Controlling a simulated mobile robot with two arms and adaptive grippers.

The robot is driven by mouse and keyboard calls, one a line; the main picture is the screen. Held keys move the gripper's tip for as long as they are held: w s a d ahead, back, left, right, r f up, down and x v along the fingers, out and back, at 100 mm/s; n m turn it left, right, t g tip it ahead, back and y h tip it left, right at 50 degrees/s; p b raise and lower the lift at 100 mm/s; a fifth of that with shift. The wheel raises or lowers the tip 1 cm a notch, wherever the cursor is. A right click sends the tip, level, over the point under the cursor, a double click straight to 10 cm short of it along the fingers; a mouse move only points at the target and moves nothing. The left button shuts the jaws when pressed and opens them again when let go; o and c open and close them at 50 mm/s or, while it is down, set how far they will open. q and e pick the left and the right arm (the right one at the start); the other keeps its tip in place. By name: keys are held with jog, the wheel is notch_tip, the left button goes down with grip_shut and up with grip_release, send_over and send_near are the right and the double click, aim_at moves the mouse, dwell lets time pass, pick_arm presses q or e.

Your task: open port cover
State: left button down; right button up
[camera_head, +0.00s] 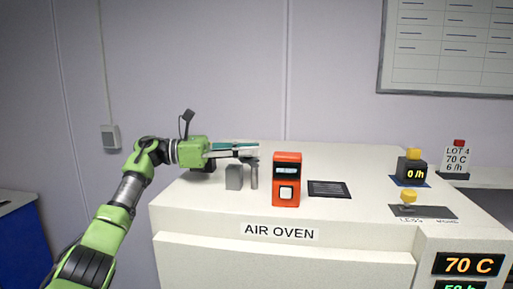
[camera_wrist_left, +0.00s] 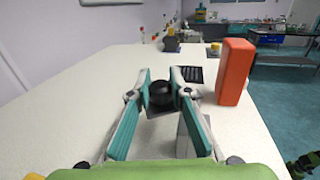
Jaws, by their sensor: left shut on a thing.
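The white air oven (camera_head: 280,258) has a flat top. My left gripper (camera_head: 250,151) reaches in low over the back left of that top. In the left wrist view the fingers (camera_wrist_left: 161,88) are shut on a dark round knob (camera_wrist_left: 161,95), which I take to be the port cover's. A dark plate (camera_wrist_left: 158,112) shows below the knob. In the head view a grey upright post (camera_head: 254,176) stands just below the fingertips. Whether the cover is seated or lifted cannot be told.
A grey block (camera_head: 234,177) stands close under the left fingers. An orange device (camera_head: 286,180) stands just right of them, with a dark grille (camera_head: 329,189) beyond. A yellow-topped counter (camera_head: 411,168) and a yellow knob (camera_head: 408,197) are at the right.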

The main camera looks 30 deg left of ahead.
jog(key=shift+d+r, duration=0.1)
jog(key=shift+d, duration=0.55)
pick_arm(q)
jog(key=shift+f, duration=0.1)
jog(key=c, duration=1.8)
grip_release()
pick_arm(e)
jog(key=shift+w+a, duration=0.1)
jog(key=shift+a, duration=0.05)
jog(key=shift+a, duration=0.15)
pick_arm(q)
jog(key=v, duration=1.2)
jog(key=shift+w+a, duration=0.1)
jog(key=shift+w, duration=0.05)
